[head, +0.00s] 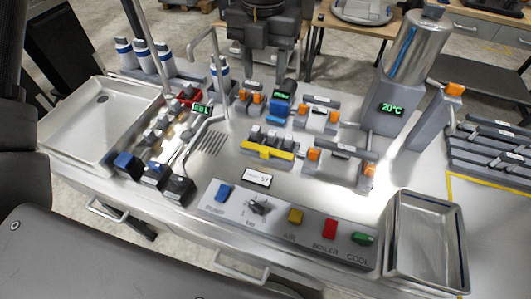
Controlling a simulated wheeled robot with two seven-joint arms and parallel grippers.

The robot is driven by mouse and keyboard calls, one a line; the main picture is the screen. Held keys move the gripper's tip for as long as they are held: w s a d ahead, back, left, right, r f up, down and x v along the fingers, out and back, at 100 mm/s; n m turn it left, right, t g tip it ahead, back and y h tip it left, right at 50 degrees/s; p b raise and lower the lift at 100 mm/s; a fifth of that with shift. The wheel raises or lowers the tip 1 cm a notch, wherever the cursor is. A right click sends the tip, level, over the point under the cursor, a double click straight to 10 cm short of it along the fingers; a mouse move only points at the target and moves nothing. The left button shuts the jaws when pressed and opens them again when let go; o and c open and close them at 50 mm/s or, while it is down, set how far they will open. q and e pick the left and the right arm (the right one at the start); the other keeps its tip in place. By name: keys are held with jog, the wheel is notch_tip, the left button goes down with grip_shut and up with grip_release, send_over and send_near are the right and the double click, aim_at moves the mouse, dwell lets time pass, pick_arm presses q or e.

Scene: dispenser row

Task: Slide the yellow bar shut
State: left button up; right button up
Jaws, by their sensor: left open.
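The yellow bar (267,149) lies across the front of a small grey block with several dark-topped grey pieces (272,136), in the middle of the steel worktop. From this view I cannot tell how far the bar has slid. My left gripper (266,66) is at the top middle of the head view, dark grey, open, with nothing seen between its fingers. It appears above and behind the yellow bar, apart from it. My right gripper is not in view.
Grey holders with orange clips (342,151) stand right of the bar. A control panel (290,222) with coloured buttons lies in front. A steel cylinder (411,60) stands back right, an empty metal tray (427,240) front right. A shallow sink (100,112) is at left. Upright pipes rise behind.

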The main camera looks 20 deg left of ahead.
pick_arm(q)
notch_tip(320, 180, down, 8)
jog(key=b, duration=1.2)
send_over(265, 151)
notch_tip(265, 151, down, 5)
jog(key=shift+w+f, duration=0.1)
jog(key=shift+f, duration=0.05)
jog(key=shift+f, duration=0.1)
notch_tip(265, 151, down, 10)
jog(key=shift+r, duration=0.1)
jog(key=shift+f, duration=0.35)
